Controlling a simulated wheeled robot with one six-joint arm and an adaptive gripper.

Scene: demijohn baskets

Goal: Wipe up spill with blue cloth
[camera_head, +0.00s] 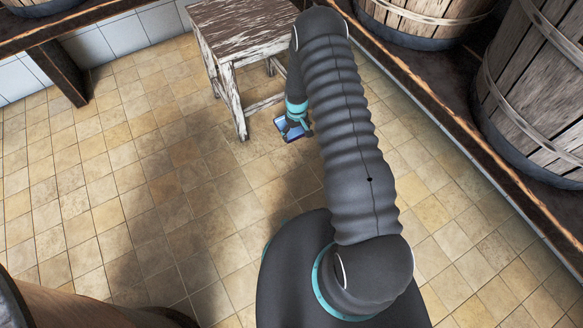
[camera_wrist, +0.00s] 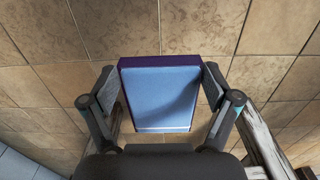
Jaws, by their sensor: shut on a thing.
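My gripper (camera_head: 294,126) hangs low over the tiled floor, beside the near legs of a stool. The cloth also shows small in the head view (camera_head: 289,131), partly hidden by my gripper. It looks clear of the floor, but I cannot tell how high. I can make out no distinct spill; darker patches on the tiles may be shadow.
A weathered white stool (camera_head: 241,28) with a brown top stands just behind and left of my gripper. Wooden tubs (camera_head: 535,85) stand on a ledge along the right. A brown rounded object (camera_head: 60,305) fills the lower left corner. The tiled floor (camera_head: 110,200) at left is open.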

